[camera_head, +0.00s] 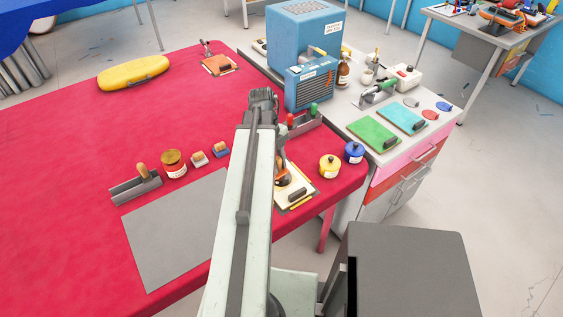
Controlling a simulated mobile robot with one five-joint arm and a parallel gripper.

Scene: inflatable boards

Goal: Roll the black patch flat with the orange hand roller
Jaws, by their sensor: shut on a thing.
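My arm rises through the middle of the camera_head view and hides much of what is behind it. My gripper (280,164) shows only in part, as a dark shape at the right edge of the arm. It is shut on a small orange thing, which looks like the orange hand roller (283,180). This is over or just beside a clipboard (297,194) at the right end of the red table; I cannot tell if they touch. I cannot make out the black patch; the arm may hide it.
A flat grey sheet (175,232) lies on the red table (60,170). A yellow case (133,72) lies at the back.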

